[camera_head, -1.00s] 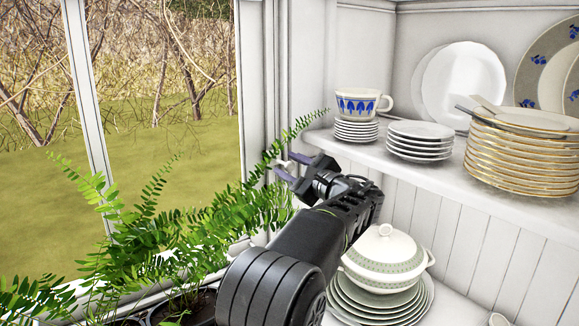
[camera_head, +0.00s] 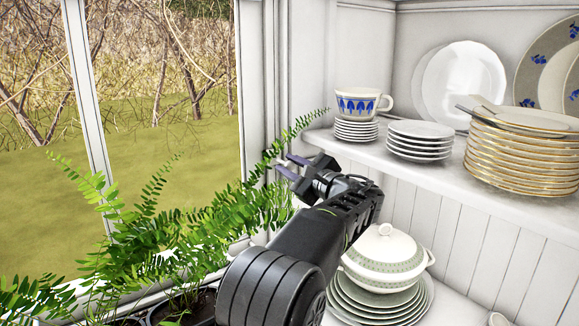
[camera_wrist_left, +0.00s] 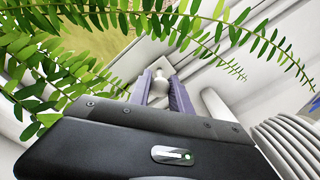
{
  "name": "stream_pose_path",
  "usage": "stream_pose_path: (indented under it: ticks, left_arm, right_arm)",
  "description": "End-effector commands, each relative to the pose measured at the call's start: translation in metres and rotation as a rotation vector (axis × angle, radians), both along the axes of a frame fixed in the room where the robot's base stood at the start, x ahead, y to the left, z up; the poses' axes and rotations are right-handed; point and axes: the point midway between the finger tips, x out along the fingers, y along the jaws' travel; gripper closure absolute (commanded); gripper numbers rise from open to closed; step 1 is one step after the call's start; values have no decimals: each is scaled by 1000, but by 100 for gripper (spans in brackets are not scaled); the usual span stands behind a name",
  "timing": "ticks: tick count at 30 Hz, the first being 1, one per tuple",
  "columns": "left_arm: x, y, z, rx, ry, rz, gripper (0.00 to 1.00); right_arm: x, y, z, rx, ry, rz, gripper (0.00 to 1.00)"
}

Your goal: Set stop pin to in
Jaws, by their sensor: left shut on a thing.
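The stop pin (camera_wrist_left: 160,80) looks like a small white knob on the white window frame. In the left wrist view it sits between the two purple fingers of my left gripper (camera_wrist_left: 161,88). In the head view my left gripper (camera_head: 291,166) is at the window frame's right side, shut on the pin, with the pin hardly visible between the fingertips. How deep the pin sits cannot be told. My right gripper is in neither view.
Fern fronds (camera_head: 180,225) hang beside and in front of my left gripper. To the right are a shelf (camera_head: 430,172) with a cup (camera_head: 358,104) and plate stacks (camera_head: 525,155).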

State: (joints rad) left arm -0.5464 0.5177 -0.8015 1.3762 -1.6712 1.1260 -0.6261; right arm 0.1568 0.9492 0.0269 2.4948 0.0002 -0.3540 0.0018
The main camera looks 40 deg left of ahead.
Motion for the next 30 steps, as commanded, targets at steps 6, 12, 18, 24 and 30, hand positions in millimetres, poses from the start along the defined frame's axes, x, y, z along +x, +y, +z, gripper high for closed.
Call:
stream_pose_path:
  ticks: [6,12,18,24,30]
  left_arm:
    - [0,0,0,0,0,0,100]
    - [0,0,0,0,0,0,100]
    - [1,6,1,0,0,3,100]
    - [7,26,1,2,0,1,100]
    - [7,26,1,2,-1,0,100]
  right_arm:
    - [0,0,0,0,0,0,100]
    - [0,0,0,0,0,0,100]
    - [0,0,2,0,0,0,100]
    - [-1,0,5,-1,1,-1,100]
    - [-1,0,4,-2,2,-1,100]
